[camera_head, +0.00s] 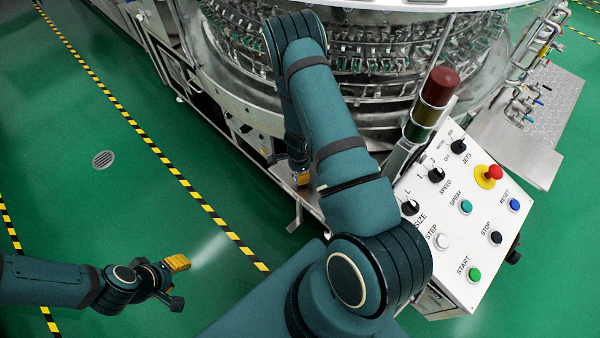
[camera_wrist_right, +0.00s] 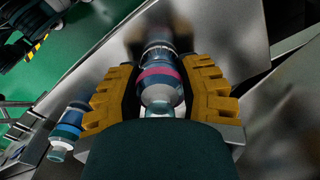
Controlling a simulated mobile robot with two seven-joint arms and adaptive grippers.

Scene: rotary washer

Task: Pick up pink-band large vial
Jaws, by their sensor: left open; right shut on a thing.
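The pink-band large vial (camera_wrist_right: 160,78) is a clear vial with a pink band, in the middle of the right wrist view. My right gripper (camera_wrist_right: 161,92) has its yellow fingers on both sides of it and is shut on it. In the head view my right gripper (camera_head: 301,179) is small and low beside the washer, partly behind my arm, and the vial cannot be made out there. My left gripper (camera_head: 177,280) is open and empty over the green floor at the lower left.
Another vial (camera_wrist_right: 68,130) with blue parts lies left of my right gripper, beside metal surfaces. The rotary washer (camera_head: 370,65) fills the top of the head view. A control panel (camera_head: 465,225) with a signal tower (camera_head: 432,100) stands right of my right arm. The left floor is clear.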

